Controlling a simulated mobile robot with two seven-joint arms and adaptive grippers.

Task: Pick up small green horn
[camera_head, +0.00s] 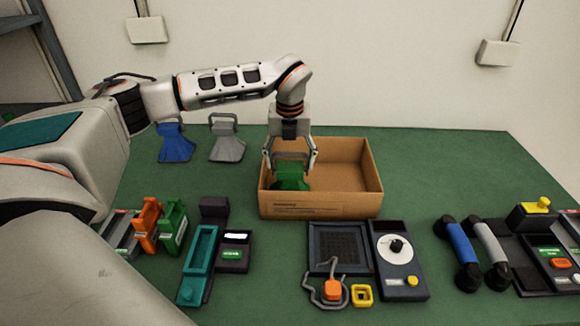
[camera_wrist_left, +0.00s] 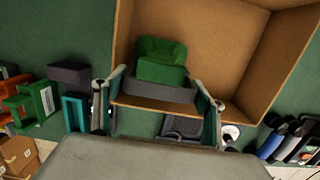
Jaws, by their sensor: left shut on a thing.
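The small green horn (camera_head: 291,182) has a green flared body and a grey handle on top. It is inside the left part of the cardboard box (camera_head: 320,211), its lower part hidden by the front wall. My left gripper (camera_head: 290,163) reaches down over the box from above and is shut on the horn's grey handle. In the left wrist view the handle lies between the fingers of my left gripper (camera_wrist_left: 160,92), with the green horn body (camera_wrist_left: 161,60) beyond it. I cannot tell whether the horn touches the box floor. My right gripper is not in view.
A blue horn (camera_head: 175,147) and a grey horn (camera_head: 226,148) stand at the back left. Several phone parts lie in front, including a teal tray (camera_head: 199,262), a dial panel (camera_head: 398,258) and a blue handset (camera_head: 461,247). The box's right half (camera_head: 346,177) looks empty.

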